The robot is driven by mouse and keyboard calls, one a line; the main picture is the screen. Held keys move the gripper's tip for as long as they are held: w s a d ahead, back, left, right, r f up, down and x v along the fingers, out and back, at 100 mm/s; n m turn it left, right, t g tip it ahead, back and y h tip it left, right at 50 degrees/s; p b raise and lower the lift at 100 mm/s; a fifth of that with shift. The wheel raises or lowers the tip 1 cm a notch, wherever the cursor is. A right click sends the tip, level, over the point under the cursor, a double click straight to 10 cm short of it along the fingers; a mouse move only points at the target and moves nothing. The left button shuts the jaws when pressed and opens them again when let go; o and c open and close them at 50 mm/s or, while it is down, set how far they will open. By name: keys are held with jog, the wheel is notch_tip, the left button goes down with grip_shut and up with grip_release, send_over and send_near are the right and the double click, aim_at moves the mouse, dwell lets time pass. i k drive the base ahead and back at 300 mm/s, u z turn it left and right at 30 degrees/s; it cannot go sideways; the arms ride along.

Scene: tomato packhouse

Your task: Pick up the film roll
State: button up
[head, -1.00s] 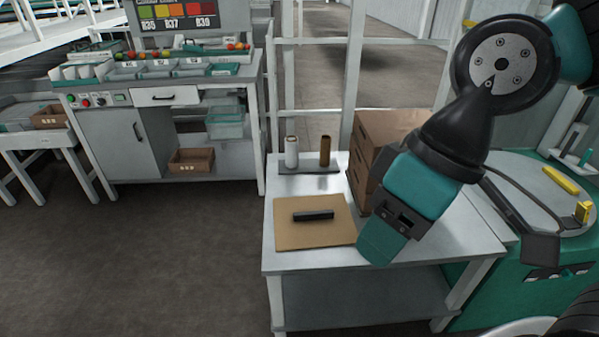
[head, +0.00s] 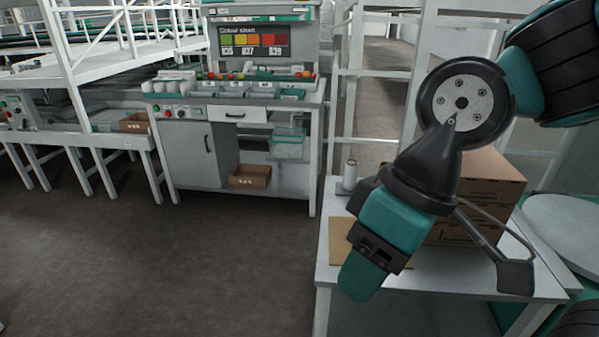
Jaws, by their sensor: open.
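The film roll, which I take to be the white roll (head: 350,173), stands upright near the back left of the white table (head: 455,280). Its lower part is partly hidden. My gripper (head: 438,276) is open and empty, in front of the table to the right of the roll and nearer the camera. Its teal finger hangs over the cardboard sheet (head: 341,243), and a dark pad on a thin rod is at the right. The brown roll and the black bar seen earlier are hidden behind my arm.
Stacked cardboard boxes (head: 490,178) stand on the table behind my gripper. A grey workbench (head: 187,150) with trays, tomatoes and a colour chart (head: 254,41) is at the left. White frame posts stand behind the table. The floor (head: 170,260) at the left is clear.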

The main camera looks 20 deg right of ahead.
aim_at(351, 166)
jog(key=u, duration=0.55)
jog(key=i, duration=1.05)
jog(key=u, duration=0.45)
jog(key=i, duration=1.15)
jog(key=z, duration=0.35)
jog(key=i, duration=0.75)
jog(key=z, duration=1.4)
jog(key=i, duration=0.8)
jog(key=z, duration=0.8)
